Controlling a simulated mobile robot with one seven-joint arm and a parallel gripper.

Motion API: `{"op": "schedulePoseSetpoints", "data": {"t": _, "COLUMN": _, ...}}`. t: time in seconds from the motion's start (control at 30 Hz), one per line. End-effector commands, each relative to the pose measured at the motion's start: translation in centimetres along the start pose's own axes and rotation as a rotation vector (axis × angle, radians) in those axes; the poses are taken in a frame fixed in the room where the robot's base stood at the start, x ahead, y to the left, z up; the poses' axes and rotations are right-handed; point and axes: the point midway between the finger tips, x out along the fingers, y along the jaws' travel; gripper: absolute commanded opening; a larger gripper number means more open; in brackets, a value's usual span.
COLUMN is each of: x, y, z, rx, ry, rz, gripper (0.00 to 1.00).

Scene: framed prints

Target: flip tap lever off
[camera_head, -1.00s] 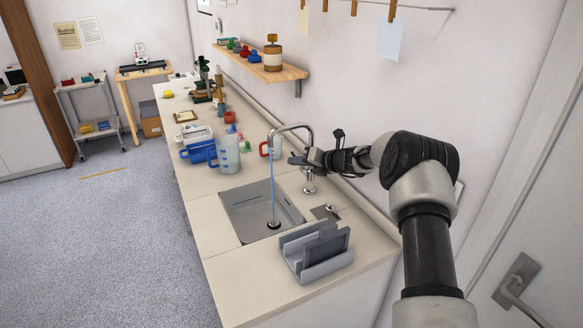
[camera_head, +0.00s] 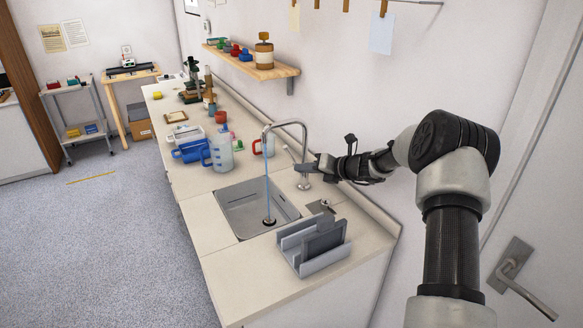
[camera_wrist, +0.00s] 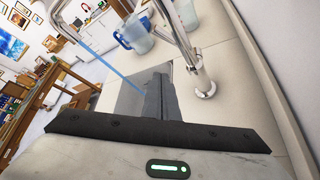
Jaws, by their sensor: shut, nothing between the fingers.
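The chrome tap (camera_head: 303,150) stands at the back edge of the sink (camera_head: 235,212), and its spout arcs over the basin. A blue stream of water (camera_head: 267,185) runs from the spout to the drain. A thin lever (camera_head: 290,153) shows at the side of the tap, pointing up and to the left. My gripper (camera_head: 308,168) is shut and empty, right beside the tap body; I cannot tell whether it touches. In the wrist view the shut fingers (camera_wrist: 160,97) lie left of the tap's base (camera_wrist: 204,86), with the water stream beyond them.
A grey rack (camera_head: 312,248) stands at the counter's near end. A measuring jug (camera_head: 221,152), a blue container (camera_head: 190,151) and a red-handled mug (camera_head: 264,145) stand behind the sink. A wooden shelf (camera_head: 262,72) with jars hangs on the wall above.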

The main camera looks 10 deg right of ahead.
Motion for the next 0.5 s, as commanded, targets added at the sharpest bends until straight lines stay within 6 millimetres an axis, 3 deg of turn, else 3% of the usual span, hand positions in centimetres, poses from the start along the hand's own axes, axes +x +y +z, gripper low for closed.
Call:
{"op": "schedulePoseSetpoints", "data": {"t": 0.1, "x": -1.1, "y": -0.3, "z": -0.1, "rx": 0.001, "ry": -0.001, "rz": -0.001, "gripper": 0.00}}
{"op": "schedulePoseSetpoints", "data": {"t": 0.23, "x": -0.9, "y": 0.2, "z": -0.6, "rx": 0.059, "ry": -0.046, "rz": 0.033, "gripper": 0.00}}
{"op": "schedulePoseSetpoints", "data": {"t": 0.5, "x": -0.9, "y": 1.9, "z": -0.4, "rx": 0.337, "ry": -0.306, "rz": 0.136, "gripper": 0.00}}
